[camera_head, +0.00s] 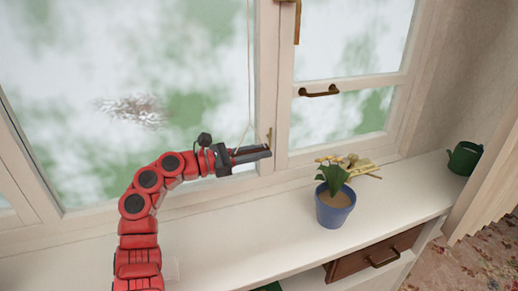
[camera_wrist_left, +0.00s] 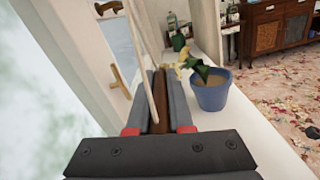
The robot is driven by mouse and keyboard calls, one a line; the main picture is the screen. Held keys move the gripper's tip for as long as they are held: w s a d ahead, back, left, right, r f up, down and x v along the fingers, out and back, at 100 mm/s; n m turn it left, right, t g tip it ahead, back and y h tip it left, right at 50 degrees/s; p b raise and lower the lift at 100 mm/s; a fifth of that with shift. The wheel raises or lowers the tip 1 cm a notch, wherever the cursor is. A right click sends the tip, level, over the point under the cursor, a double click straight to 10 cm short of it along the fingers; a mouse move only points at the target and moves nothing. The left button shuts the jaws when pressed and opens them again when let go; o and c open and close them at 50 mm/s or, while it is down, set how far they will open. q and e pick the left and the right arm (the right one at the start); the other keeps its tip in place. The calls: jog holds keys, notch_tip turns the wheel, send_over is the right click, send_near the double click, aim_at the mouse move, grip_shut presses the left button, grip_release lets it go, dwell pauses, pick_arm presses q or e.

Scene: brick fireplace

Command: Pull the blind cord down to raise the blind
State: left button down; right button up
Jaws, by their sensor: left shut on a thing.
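The blind cord (camera_head: 249,70) is a thin pale line hanging in front of the window, and it bends down to my left gripper (camera_head: 262,152). In the left wrist view the cord (camera_wrist_left: 146,60) runs down between the fingers of the left gripper (camera_wrist_left: 160,95). A brown piece (camera_wrist_left: 159,98) lies between the fingers beside the cord; I cannot tell if it is the cord's end pull. The left gripper is shut on the cord, above the white sill. The blind itself is out of view. My right gripper is not in view.
A blue flower pot (camera_head: 335,205) with a plant stands on the white sill (camera_head: 250,225), right of the gripper. A green watering can (camera_head: 464,158) is farther right. A brown window handle (camera_head: 319,91) sticks out from the frame.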

pick_arm(q)
jog(key=shift+f, duration=0.5)
jog(key=c, duration=0.8)
grip_release()
jog(key=shift+r, duration=0.15)
jog(key=shift+c, duration=0.2)
jog(key=b+v, duration=0.1)
jog(key=v, duration=1.6)
jog(key=shift+a+b, duration=0.2)
jog(key=shift+b, duration=0.1)
jog(key=shift+r, duration=0.1)
